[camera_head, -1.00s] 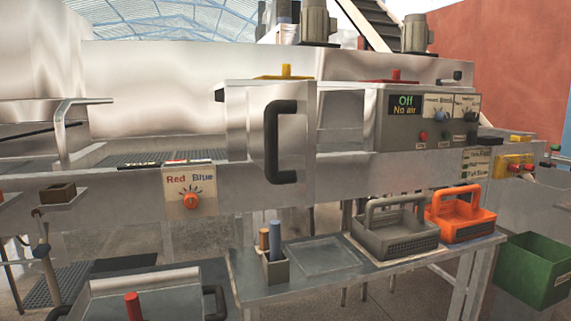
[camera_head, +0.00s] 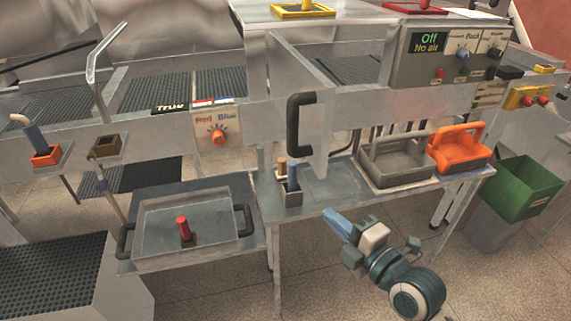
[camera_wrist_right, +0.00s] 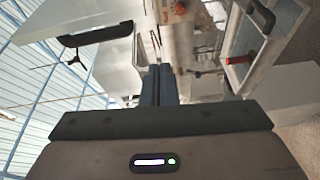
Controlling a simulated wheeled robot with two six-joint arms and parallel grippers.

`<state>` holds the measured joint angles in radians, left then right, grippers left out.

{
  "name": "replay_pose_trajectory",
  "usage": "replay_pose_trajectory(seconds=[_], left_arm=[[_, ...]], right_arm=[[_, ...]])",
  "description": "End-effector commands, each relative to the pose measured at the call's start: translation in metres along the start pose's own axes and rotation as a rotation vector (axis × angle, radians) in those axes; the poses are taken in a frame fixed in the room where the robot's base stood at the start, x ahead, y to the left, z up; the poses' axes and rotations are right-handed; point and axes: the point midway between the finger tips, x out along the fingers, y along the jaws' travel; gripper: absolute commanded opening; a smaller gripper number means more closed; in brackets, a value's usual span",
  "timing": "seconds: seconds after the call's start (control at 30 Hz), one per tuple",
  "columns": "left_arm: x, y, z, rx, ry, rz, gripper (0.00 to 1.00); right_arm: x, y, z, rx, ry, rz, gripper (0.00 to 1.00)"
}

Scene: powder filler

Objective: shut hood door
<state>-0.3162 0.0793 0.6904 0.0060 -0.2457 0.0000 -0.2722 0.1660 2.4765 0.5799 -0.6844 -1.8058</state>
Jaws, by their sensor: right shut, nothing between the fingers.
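The hood door (camera_head: 312,75) is a pale metal panel standing open, swung out from the front of the hood in the head view. Its black bar handle (camera_head: 294,126) is on its near edge. In the right wrist view a black handle (camera_wrist_right: 95,34) on a pale panel, apparently the door's, lies left of the fingers. My right gripper (camera_head: 338,220) is shut and empty, below and right of the handle, apart from it. Its blue fingers also show in the right wrist view (camera_wrist_right: 158,82). My left gripper is not in view.
A metal tray with a red-handled item (camera_head: 184,229) stands on the lower left. A bench below the door bears a small holder (camera_head: 290,198), a grey caddy (camera_head: 397,165) and an orange caddy (camera_head: 460,152). A green bin (camera_head: 524,190) is at the right. Floor before the bench is clear.

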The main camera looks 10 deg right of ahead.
Motion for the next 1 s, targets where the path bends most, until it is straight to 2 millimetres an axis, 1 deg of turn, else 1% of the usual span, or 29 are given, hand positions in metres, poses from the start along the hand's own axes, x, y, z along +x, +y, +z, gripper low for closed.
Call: replay_pose_trajectory(seconds=[0.03,0.1,0.23,0.37,0.6,0.83,0.9,1.0], left_arm=[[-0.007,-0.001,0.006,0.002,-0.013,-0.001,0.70],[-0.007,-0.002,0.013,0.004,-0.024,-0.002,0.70],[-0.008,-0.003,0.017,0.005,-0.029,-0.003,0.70],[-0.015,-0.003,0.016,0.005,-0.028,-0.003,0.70],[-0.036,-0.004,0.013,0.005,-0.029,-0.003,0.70],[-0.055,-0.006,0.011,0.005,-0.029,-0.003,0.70],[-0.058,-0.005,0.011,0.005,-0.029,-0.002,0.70],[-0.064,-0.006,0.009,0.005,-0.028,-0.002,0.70]], right_arm=[[0.001,0.015,-0.001,-0.031,0.005,0.013,0.00],[0.002,0.020,-0.001,-0.061,0.008,0.023,0.00],[0.008,0.023,-0.001,-0.076,0.008,0.029,0.00],[0.021,0.024,-0.002,-0.071,0.008,0.029,0.00],[0.066,0.027,-0.002,-0.069,0.009,0.028,0.00],[0.106,0.028,-0.004,-0.070,0.010,0.027,0.00],[0.100,0.025,0.005,-0.080,0.010,0.022,0.00],[0.097,0.026,0.014,-0.079,0.009,0.023,0.00]])
